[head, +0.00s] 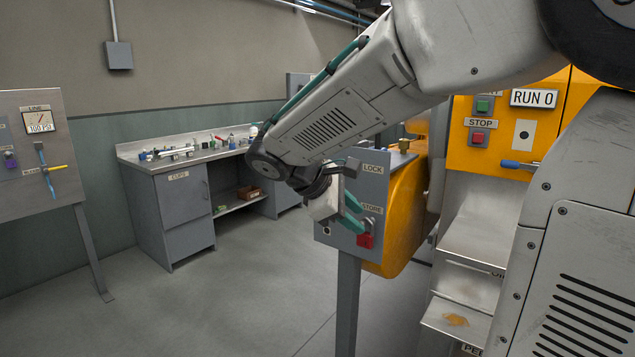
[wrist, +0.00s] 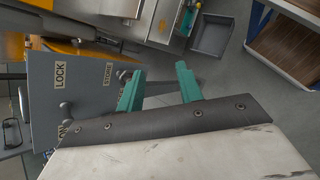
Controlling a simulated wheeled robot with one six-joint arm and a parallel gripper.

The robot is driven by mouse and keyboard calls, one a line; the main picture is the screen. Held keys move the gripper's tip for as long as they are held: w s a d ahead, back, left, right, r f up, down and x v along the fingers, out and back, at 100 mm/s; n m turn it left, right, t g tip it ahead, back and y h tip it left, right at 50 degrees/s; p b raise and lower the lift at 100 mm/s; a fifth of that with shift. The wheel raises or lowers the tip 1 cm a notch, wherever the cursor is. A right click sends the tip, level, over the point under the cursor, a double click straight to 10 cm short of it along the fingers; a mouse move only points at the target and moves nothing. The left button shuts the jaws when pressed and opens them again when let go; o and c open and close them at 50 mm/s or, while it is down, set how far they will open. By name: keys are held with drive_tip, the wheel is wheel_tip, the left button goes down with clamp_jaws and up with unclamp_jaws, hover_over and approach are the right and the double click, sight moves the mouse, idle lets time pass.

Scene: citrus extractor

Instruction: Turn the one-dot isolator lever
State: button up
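On the orange machine at the right of the head view, a lever with a blue grip (head: 518,165) lies roughly level below a pale plate with one black dot (head: 524,135). My gripper (head: 352,213) is well to its left, in front of the grey post panel (head: 336,232). In the wrist view my gripper (wrist: 160,88) has its two green fingers apart with nothing held between them. The blue-gripped lever cannot be made out in the wrist view.
The post panel carries LOCK and STORE labels and a red padlock (head: 366,240). Green and red buttons (head: 478,136) sit beside the dot plate. A gauge board (head: 40,160) with another lever and a workbench (head: 170,190) stand left. The floor between is clear.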

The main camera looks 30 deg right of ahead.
drive_tip(key=w+d+f+n+t+h, duration=0.15)
drive_tip(key=w+n+h, duration=0.35)
drive_tip(key=w, duration=0.8)
drive_tip(key=w+d+f+n+t+h, duration=0.1)
drive_tip(key=w+n+t+h, duration=0.4)
drive_tip(key=w, duration=0.8)
drive_tip(key=d, duration=0.2)
drive_tip(key=d+g+y, duration=0.1)
drive_tip(key=d, duration=0.1)
drive_tip(key=w+d+n+g, duration=0.1)
drive_tip(key=d, duration=0.2)
drive_tip(key=shift+g, duration=0.25)
drive_tip(key=shift+a, duration=0.1)
drive_tip(key=shift+c, duration=0.4)
clamp_jaws()
